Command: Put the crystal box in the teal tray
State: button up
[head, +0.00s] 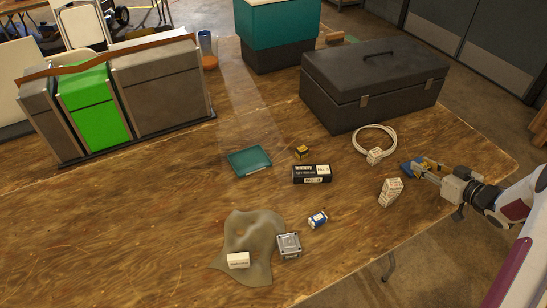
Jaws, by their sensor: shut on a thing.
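The teal tray (249,160) lies on the wooden table near the middle and looks empty. My gripper (422,172) is at the right side of the table, reaching in from the right edge. It is shut on a small blue-and-yellow thing (409,169), partly hidden by the fingers. Whether it touches the table is unclear. No box is readable as the crystal box. Candidates are a small yellow-and-black box (302,152), a blue-and-white box (317,219), a white box (238,260) on the cloth and the held thing.
A white printed stack (391,192) stands close to my gripper. A cable coil (375,140), a black labelled box (312,174) and a grey metal box (288,245) lie about. A dark toolbox (373,85) stands behind. A rumpled cloth (250,232) lies in front.

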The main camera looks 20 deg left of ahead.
jog(key=w+a+r, duration=0.1)
jog(key=w+a, duration=0.1)
jog(key=a, duration=0.5)
jog(key=w+a, duration=0.3)
jog(key=a, duration=0.4)
jog(key=n+g, duration=0.1)
send_over(253, 167)
jog(key=shift+f+y, duration=0.25)
jog(key=shift+y, duration=0.15)
jog(key=shift+f, duration=0.1)
jog(key=shift+f, duration=3)
jog(key=shift+f, duration=0.15)
jog(key=shift+f, duration=1.75)
